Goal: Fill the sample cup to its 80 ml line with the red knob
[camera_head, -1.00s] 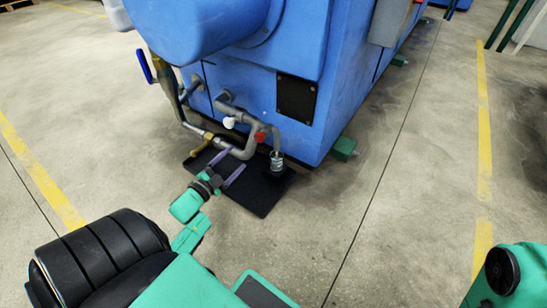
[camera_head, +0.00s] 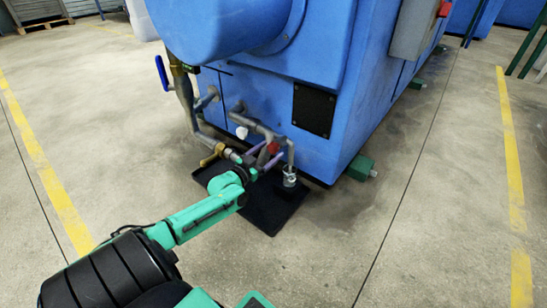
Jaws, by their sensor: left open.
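The red knob (camera_head: 273,148) sits on the grey pipework low on the front of the blue machine. The sample cup (camera_head: 290,177), small and clear, stands upright on the black mat (camera_head: 262,220) below the pipe's down-turned outlet. Its fill level and lines are too small to read. My left gripper (camera_head: 268,156), with purple fingers, is open at the red knob, one finger to each side of it as seen from here. I cannot tell whether the fingers touch the knob. My right gripper is not in view.
The blue machine (camera_head: 345,95) stands close behind the pipes. A white knob (camera_head: 242,132), a brass valve (camera_head: 212,155) and a blue lever (camera_head: 161,75) are left of the red knob. A green foot (camera_head: 360,167) sticks out at right. The floor (camera_head: 420,210) at right is clear.

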